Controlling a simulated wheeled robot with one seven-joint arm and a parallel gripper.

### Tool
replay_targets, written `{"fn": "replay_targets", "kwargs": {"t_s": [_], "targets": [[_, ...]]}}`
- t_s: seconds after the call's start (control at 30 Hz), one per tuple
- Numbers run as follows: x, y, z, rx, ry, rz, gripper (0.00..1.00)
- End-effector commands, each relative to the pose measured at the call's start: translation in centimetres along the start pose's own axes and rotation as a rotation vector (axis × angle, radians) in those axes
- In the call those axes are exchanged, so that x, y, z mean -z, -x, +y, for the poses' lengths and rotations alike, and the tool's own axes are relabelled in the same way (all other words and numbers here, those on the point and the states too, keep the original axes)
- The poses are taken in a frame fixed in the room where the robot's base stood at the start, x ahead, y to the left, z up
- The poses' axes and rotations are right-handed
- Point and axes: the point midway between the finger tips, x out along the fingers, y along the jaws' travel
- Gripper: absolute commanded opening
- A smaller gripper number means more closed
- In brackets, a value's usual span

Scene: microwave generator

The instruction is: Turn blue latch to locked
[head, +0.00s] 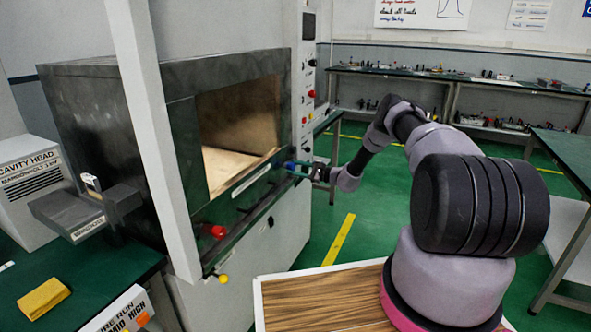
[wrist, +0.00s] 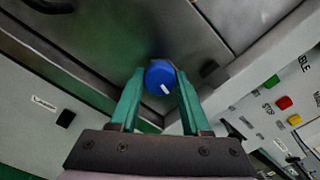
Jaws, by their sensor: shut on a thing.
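The blue latch (wrist: 160,76) is a round blue knob with a white mark on its face, in the wrist view. It sits on the dark front panel of the microwave cabinet (head: 262,178). My gripper (wrist: 160,88) has its two green fingers on either side of the knob and is shut on it. In the head view my gripper (head: 300,168) reaches the right end of the cabinet's front ledge, and the blue there is small. The white mark points toward the lower right in the wrist view. I cannot read any lock marking beside it.
A red knob (head: 216,231) and a yellow knob (head: 222,279) are on the cabinet's front at lower left. A control column (head: 306,90) with buttons stands just beyond my gripper. A wood-topped table (head: 330,300) lies in front; green floor is clear behind my arm.

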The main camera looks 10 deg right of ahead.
Motion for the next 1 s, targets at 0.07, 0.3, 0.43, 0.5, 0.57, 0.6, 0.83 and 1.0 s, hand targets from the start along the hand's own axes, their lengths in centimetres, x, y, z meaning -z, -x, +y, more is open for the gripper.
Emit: {"fn": "replay_targets", "kwargs": {"t_s": [0.07,0.3,0.43,0.5,0.57,0.6,0.83,1.0], "targets": [[0.09,0.12,-0.04,0.002,0.072,0.002,0.0],[0.1,0.14,-0.05,0.001,0.3,0.002,0.0],[0.12,0.15,-0.03,0.0,0.419,0.002,0.0],[0.1,0.12,0.01,0.0,0.479,0.002,0.0],[0.09,0.12,0.0,0.001,0.527,0.002,0.0],[0.11,0.13,0.01,0.0,0.557,0.002,0.0],[0.11,0.14,0.01,-0.001,0.697,0.002,0.0],[0.1,0.11,0.03,-0.002,0.76,0.002,0.0]]}}
